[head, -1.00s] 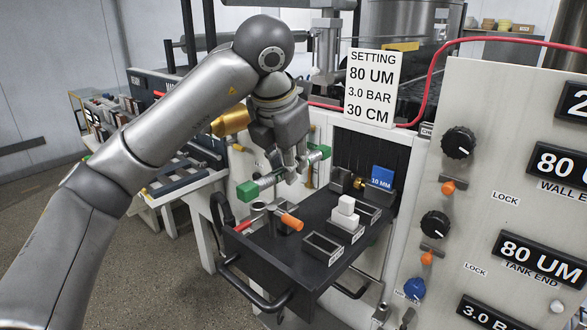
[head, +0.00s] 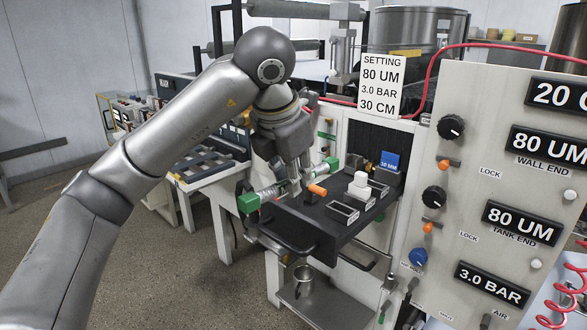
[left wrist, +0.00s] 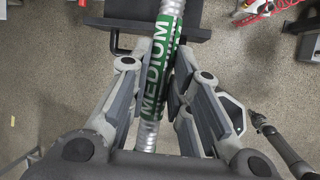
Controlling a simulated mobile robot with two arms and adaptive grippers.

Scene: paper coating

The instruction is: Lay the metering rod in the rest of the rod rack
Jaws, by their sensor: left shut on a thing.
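The metering rod is a silvery bar with green end blocks; its near-left end (head: 249,203) and far-right end show in the head view. In the left wrist view the rod (left wrist: 172,8) carries a green MEDIUM label and runs between the fingers. My left gripper (head: 291,186) is shut on the rod near its middle and holds it over the left side of the black tray. A white stand (head: 190,184) with dark, blue-marked bars lies behind and left; I cannot tell if this is the rod rack. My right gripper is not in view.
The black tray (head: 300,232) holds white blocks (head: 360,184), an orange-handled tool (head: 317,189) and a blue 10 MM block (head: 390,160). A metal cup (head: 303,281) stands on a lower shelf. The control panel (head: 470,180) fills the right. Open floor lies at left.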

